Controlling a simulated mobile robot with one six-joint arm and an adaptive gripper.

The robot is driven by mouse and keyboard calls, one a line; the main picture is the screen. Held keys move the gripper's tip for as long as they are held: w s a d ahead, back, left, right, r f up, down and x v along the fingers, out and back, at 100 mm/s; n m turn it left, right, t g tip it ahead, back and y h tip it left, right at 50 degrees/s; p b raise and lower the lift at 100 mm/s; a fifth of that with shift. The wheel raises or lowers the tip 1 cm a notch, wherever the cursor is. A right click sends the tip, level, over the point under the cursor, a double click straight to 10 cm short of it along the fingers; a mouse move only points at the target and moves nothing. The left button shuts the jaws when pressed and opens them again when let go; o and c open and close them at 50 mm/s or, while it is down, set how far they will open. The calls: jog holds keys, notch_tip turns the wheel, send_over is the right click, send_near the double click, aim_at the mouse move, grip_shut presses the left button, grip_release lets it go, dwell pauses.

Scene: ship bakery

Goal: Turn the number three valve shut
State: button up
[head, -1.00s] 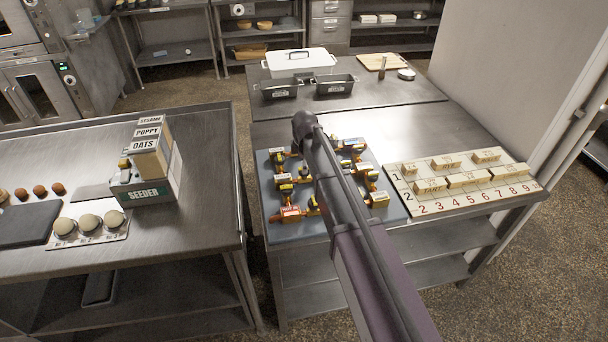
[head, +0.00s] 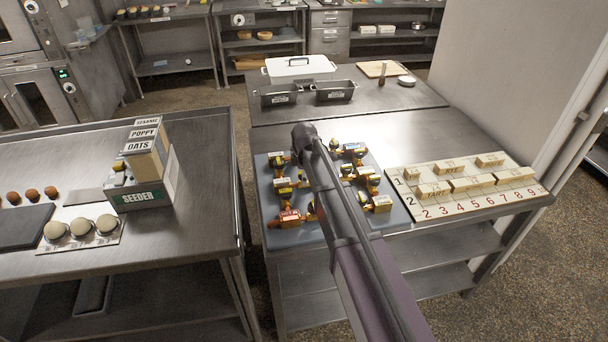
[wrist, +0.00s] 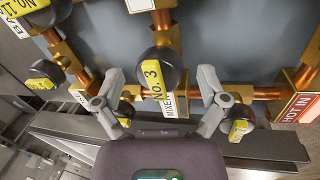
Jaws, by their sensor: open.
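The number three valve (wrist: 157,75) has a dark round knob with a yellow "NO. 3" label and sits on copper pipe in the middle of the wrist view. My gripper (wrist: 162,78) is open, one finger on each side of the knob; I cannot tell whether either finger touches it. A "MIXER" tag shows beside the valve. In the head view, the valve board (head: 275,228) lies on the steel table, and my arm covers its middle, hiding the gripper and the number three valve there.
Other black-knobbed valves with yellow labels (wrist: 46,73) and a red "HOT IN" block (wrist: 299,109) are close around. A numbered board with wooden blocks (head: 450,207) lies to the right. Loaf tins (head: 281,95) stand behind. The seeder box (head: 142,197) is on the left table.

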jog(key=c, duration=1.1)
jog(key=shift+c, duration=0.2)
jog(key=shift+m, duration=0.4)
jog(key=m, duration=0.3)
jog(key=shift+h, duration=0.4)
jog(key=m, duration=0.4)
jog(key=shift+m+h, duration=0.4)
jog(key=m+g, duration=0.1)
jog(key=m, duration=0.3)
jog(key=shift+w+a+h, duration=0.1)
jog(key=shift+h, duration=0.2)
jog(key=m+g, duration=0.1)
jog(key=m, duration=0.4)
jog(key=shift+m, duration=0.3)
